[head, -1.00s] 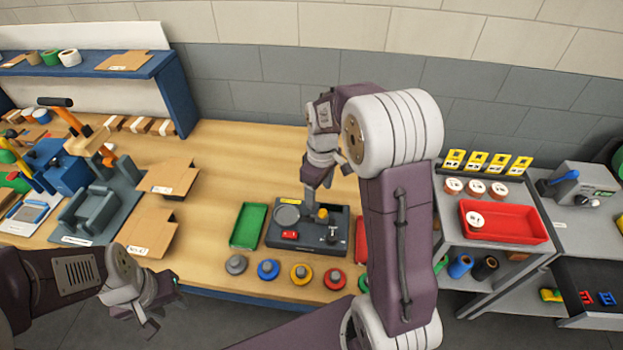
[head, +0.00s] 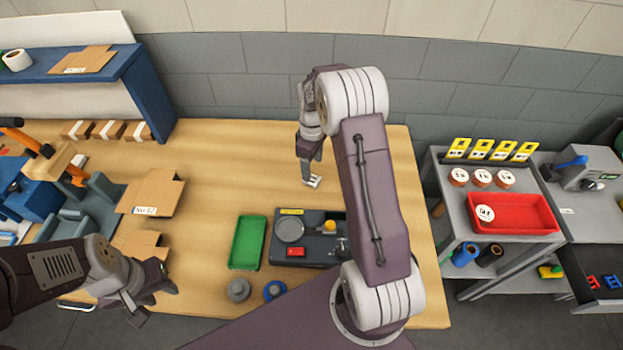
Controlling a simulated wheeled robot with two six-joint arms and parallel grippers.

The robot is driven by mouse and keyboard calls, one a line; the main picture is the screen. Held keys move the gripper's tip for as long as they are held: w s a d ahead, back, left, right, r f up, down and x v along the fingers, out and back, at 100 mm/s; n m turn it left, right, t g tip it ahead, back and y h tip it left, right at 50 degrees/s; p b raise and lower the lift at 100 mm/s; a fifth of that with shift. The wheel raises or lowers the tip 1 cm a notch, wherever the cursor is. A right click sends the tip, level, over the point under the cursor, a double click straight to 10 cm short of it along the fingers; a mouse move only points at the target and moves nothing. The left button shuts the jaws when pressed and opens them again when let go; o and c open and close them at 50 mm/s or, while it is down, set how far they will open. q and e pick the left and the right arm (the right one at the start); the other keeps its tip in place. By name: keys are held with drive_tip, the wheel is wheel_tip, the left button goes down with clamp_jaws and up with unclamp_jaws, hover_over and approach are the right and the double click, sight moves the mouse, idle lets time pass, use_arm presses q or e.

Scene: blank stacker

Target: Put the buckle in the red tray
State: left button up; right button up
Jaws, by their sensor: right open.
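My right gripper (head: 312,182) is open above the bare wood behind the dark fixture tray (head: 268,256). A small whitish shape shows at its fingertips; I cannot tell whether it is a buckle or part of the fingers. The fixture tray holds a grey disc (head: 290,230), a red block (head: 293,252) and a yellow-orange piece (head: 329,227). A red tray (head: 535,212) with a labelled roll in it sits on the grey cart at the right. My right arm hides the table right of the fixture. My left gripper (head: 152,303) is open and empty at the front left.
A green tray (head: 247,242) lies left of the fixture. Grey (head: 238,289) and blue (head: 274,290) round pieces stand at the front edge. Cardboard (head: 150,192) lies to the left.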

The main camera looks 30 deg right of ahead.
sight(312, 178)
drive_tip(key=f, duration=0.2)
drive_tip(key=s+f, duration=0.1)
drive_tip(key=f, duration=0.1)
drive_tip(key=shift+a+f+p, duration=0.2)
drive_tip(key=shift+p, duration=0.2)
drive_tip(key=shift+w+f, duration=0.25)
drive_tip(key=shift+f, duration=0.05)
drive_tip(key=shift+w, duration=0.1)
drive_tip(key=shift+c, duration=0.3)
use_arm(q)
drive_tip(key=shift+s+r, duration=0.15)
drive_tip(key=shift+r, duration=0.3)
use_arm(e)
drive_tip(key=shift+r, duration=0.1)
clamp_jaws()
drive_tip(key=shift+r, duration=0.3)
wheel_tip(312, 178, up, 3)
drive_tip(key=shift+b, duration=0.3)
use_arm(q)
wheel_tip(312, 178, down, 2)
drive_tip(key=shift+b, duration=0.75)
use_arm(e)
drive_tip(key=s+d+r, duration=0.6)
drive_tip(key=s+r, duration=0.1)
drive_tip(key=s, duration=0.3)
drive_tip(key=shift+r, duration=0.2)
